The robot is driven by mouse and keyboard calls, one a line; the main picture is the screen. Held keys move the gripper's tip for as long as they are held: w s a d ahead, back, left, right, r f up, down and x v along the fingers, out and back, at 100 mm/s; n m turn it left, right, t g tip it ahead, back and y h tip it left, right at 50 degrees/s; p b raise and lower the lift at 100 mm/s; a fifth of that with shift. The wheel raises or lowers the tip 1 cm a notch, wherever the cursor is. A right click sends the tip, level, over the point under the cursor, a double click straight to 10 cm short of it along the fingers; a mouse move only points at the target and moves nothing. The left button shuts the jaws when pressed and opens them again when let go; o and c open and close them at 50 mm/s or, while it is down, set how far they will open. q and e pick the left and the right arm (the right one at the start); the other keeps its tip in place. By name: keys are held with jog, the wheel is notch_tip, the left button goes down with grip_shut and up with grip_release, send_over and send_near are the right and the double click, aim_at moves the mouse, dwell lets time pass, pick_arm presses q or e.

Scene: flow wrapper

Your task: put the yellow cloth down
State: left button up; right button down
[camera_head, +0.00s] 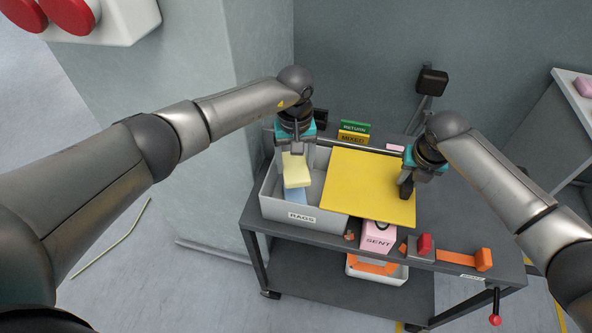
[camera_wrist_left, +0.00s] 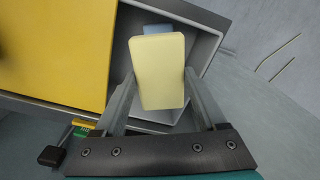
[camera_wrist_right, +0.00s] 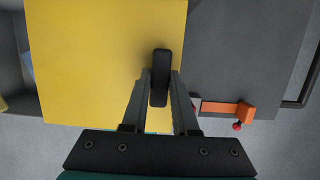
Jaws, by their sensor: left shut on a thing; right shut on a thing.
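The yellow cloth (camera_head: 297,170) is a pale yellow folded pad. My left gripper (camera_head: 295,148) is shut on it and holds it over the open left part of the grey RAGS bin (camera_head: 303,217). The left wrist view shows the cloth (camera_wrist_left: 158,70) between the two fingers. A blue piece (camera_head: 295,196) shows below it, mostly hidden. A flat yellow panel (camera_head: 368,185) covers the right part of the bin. My right gripper (camera_wrist_right: 160,82) is shut on the black handle (camera_wrist_right: 160,65) at the panel's right edge. The gap between cloth and bin contents is hard to tell.
The bin stands on a dark cart (camera_head: 455,230). Green RETURN (camera_head: 355,127) and yellow MIXED (camera_head: 353,138) signs stand behind it. A pink SENT box (camera_head: 378,238), a red-topped block (camera_head: 424,245) and an orange strip (camera_head: 457,258) lie in front. A wall column rises at left.

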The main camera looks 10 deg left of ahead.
aim_at(295, 166)
pick_arm(q)
jog(key=shift+f, duration=1.45)
pick_arm(e)
jog(key=shift+d, duration=0.15)
pick_arm(q)
jog(key=shift+f, duration=0.2)
jog(key=shift+f, duration=0.4)
jog(key=o, duration=1.2)
jog(key=shift+o, duration=0.2)
notch_tip(295, 166, up, 13)
jog(key=shift+r, duration=0.15)
